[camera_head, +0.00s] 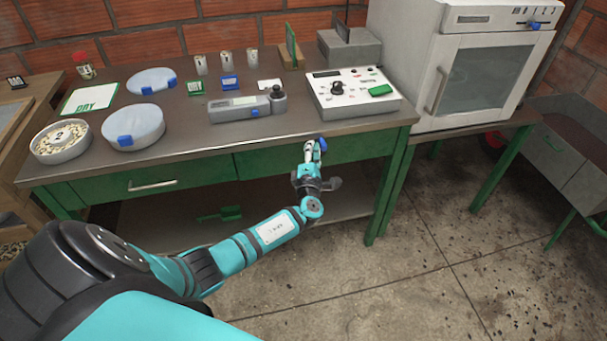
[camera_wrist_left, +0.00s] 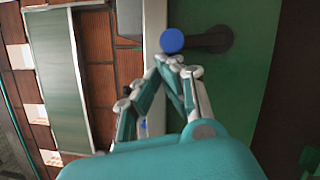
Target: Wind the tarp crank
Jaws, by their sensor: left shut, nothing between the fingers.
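A blue knob on a short dark arm, looking like a crank handle (camera_wrist_left: 213,40), sits against a green surface in the left wrist view. In the head view its blue knob (camera_head: 322,145) shows at the table's front, by the green drawer face. My left gripper (camera_head: 310,150) is just left of the knob. In the left wrist view the fingertips of my left gripper (camera_wrist_left: 175,64) come together just below the blue knob, shut and empty. I cannot tell whether they touch it. No tarp is recognisable. My right gripper is out of view.
The metal-topped table (camera_head: 185,190) has green drawers and legs. A control box (camera_head: 352,92), a grey handheld meter (camera_head: 240,106) and round blue-tabbed containers (camera_head: 134,127) stand on it. A white oven (camera_head: 480,75) stands to the right.

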